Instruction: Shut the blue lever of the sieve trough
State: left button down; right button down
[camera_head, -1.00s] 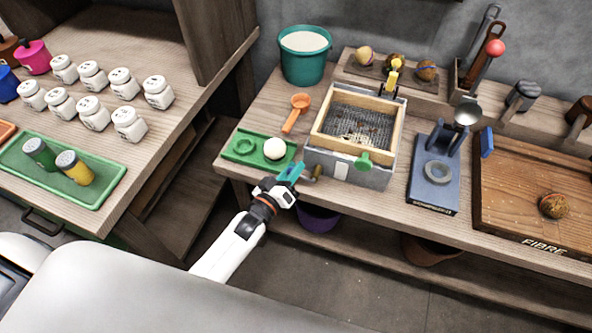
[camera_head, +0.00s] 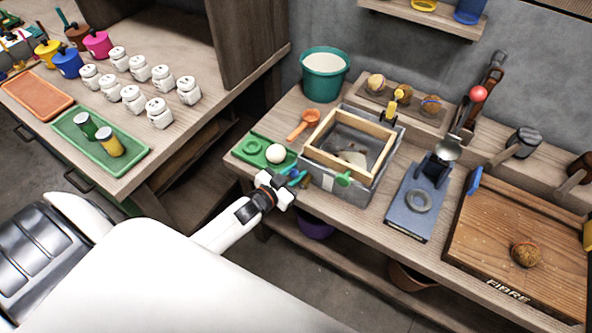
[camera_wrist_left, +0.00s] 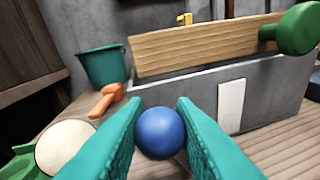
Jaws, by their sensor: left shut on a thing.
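The sieve trough (camera_head: 360,190) is a grey box with a wooden frame (camera_head: 319,129) on top and a green knob (camera_head: 344,179) on its front. Inside the frame I see grey walls and a pale heap. The blue lever shows as a round blue knob (camera_wrist_left: 160,133) in the left wrist view, in front of the trough's grey wall. My left gripper (camera_head: 294,178) is at the trough's front left corner. In the wrist view its teal fingers (camera_wrist_left: 160,135) are shut on the blue knob from both sides. The lever's shaft is hidden. My right gripper is not in view.
A green tray (camera_head: 251,146) with a white ball (camera_head: 276,153) lies just left of the trough. An orange scoop (camera_head: 303,124) and a teal bucket (camera_head: 324,76) stand behind. A blue stand (camera_head: 409,222) is to the right, with a narrow free strip between.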

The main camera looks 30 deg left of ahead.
pick_arm(q)
jog(key=shift+d+r+m+y+p, duration=0.15)
jog(key=shift+d+m+y+p, duration=0.15)
jog(key=shift+d+m, duration=0.5)
jog(key=shift+d+r+m+y+p, duration=0.15)
jog(key=shift+d+m+y, duration=0.25)
jog(key=shift+m, duration=0.7)
jog(key=shift+s+f, duration=0.1)
jog(key=c, duration=1.5)
grip_release()
jog(key=shift+d, duration=0.1)
jog(key=shift+o, duration=0.2)
jog(key=v, duration=1.2)
jog(key=shift+b, duration=0.35)
